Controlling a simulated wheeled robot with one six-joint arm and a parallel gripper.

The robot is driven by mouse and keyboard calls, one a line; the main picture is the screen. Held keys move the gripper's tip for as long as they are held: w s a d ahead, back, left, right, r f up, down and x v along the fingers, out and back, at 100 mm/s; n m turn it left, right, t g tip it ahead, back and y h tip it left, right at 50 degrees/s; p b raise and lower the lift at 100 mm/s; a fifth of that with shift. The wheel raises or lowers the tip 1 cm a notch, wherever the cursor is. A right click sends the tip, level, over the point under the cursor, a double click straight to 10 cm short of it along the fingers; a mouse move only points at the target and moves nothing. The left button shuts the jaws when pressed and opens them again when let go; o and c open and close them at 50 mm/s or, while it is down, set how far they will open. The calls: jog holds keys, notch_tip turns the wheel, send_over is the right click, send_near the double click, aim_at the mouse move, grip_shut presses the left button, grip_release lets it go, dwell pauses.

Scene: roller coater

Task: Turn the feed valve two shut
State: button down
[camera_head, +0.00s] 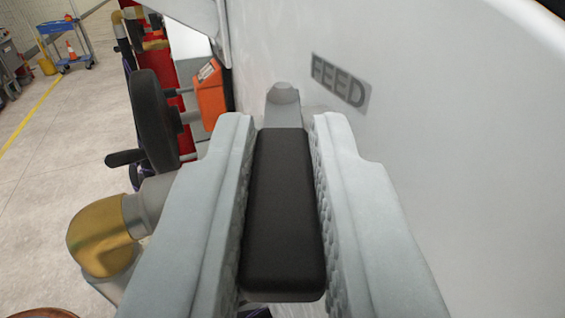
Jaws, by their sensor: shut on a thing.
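My gripper (283,210) is in the lower middle of the head camera view, its two pale grey fingers closed on the sides of a black valve handle (283,215). The handle lies lengthwise between the fingers, pointing toward me. Its grey metal pivot (283,105) shows just beyond its far end, close to the white machine wall. A grey plate reading FEED (341,82) is on that wall, up and right of the handle. No number for the valve is visible. The pipe under the handle is hidden by the fingers.
A black handwheel (153,120) with a crank knob stands left of the gripper, near an orange box (210,95). A brass elbow pipe (103,238) is at lower left. The white wall (460,150) fills the right. Open floor and a blue cart (66,42) lie far left.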

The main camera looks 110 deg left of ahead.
jog(key=shift+w+g, duration=0.1)
jog(key=shift+g, duration=0.2)
jog(key=c, duration=1.4)
grip_release()
jog(key=shift+o, duration=0.2)
